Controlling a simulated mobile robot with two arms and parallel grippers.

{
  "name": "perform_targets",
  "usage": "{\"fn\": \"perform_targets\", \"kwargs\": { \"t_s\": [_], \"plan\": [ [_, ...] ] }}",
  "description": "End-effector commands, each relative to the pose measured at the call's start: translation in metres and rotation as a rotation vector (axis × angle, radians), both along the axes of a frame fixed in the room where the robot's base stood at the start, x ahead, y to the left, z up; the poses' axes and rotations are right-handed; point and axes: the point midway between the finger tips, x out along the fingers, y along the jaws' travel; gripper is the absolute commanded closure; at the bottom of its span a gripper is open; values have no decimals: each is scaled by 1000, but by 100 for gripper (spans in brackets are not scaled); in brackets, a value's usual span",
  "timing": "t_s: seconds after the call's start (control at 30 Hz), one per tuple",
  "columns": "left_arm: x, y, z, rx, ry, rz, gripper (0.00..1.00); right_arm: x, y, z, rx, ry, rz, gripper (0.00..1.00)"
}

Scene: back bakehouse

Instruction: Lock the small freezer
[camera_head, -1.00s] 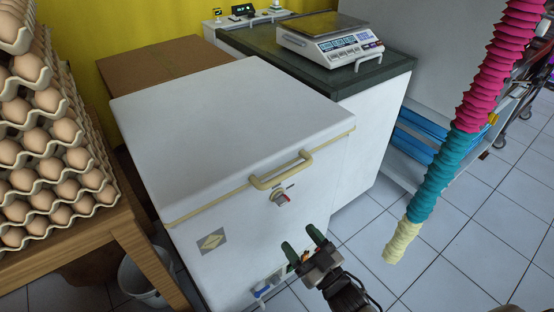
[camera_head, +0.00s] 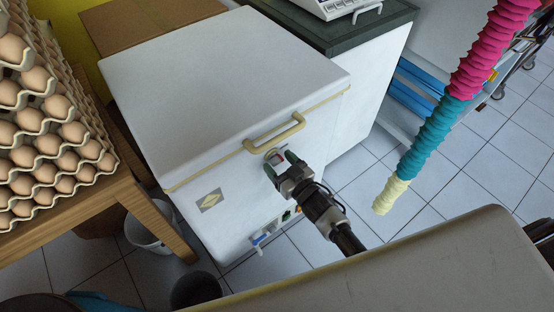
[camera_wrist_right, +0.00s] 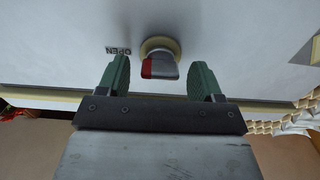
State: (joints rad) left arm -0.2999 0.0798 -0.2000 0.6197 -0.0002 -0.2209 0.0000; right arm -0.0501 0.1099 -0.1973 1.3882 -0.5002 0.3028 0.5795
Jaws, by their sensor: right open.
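The small freezer (camera_head: 215,90) is a white chest with a shut lid and a cream handle (camera_head: 274,132) on its front edge. Below the handle is the lock knob (camera_head: 277,156), partly hidden by my gripper. In the right wrist view the knob (camera_wrist_right: 160,66) is grey with a red end toward the left, on a cream round base; an OPEN mark (camera_wrist_right: 118,50) is printed at its left. My right gripper (camera_head: 281,163) is open at the freezer front. Its green fingers (camera_wrist_right: 160,75) stand either side of the knob with gaps. My left gripper is out of view.
Egg trays (camera_head: 40,140) sit on a wooden table (camera_head: 125,195) at the left. A dark-topped counter (camera_head: 350,30) carries a scale (camera_head: 340,8). A coloured ribbed hose (camera_head: 430,125) hangs at the right. A large grey surface (camera_head: 410,270) fills the lower right.

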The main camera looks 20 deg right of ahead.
Motion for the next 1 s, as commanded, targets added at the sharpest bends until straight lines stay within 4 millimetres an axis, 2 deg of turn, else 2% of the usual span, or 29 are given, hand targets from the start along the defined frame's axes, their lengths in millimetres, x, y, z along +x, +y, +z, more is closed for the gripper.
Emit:
{"fn": "perform_targets", "kwargs": {
  "t_s": [0.13,0.43,0.77,1.0],
  "plan": [
    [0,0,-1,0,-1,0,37,11,4,0,0,0,1,34],
    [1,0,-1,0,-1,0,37,13,5,0,0,0,1,34],
    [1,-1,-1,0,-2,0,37,12,5,0,0,0,1,83],
    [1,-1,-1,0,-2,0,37,12,5,0,-17,-6,1,83]
  ]
}}
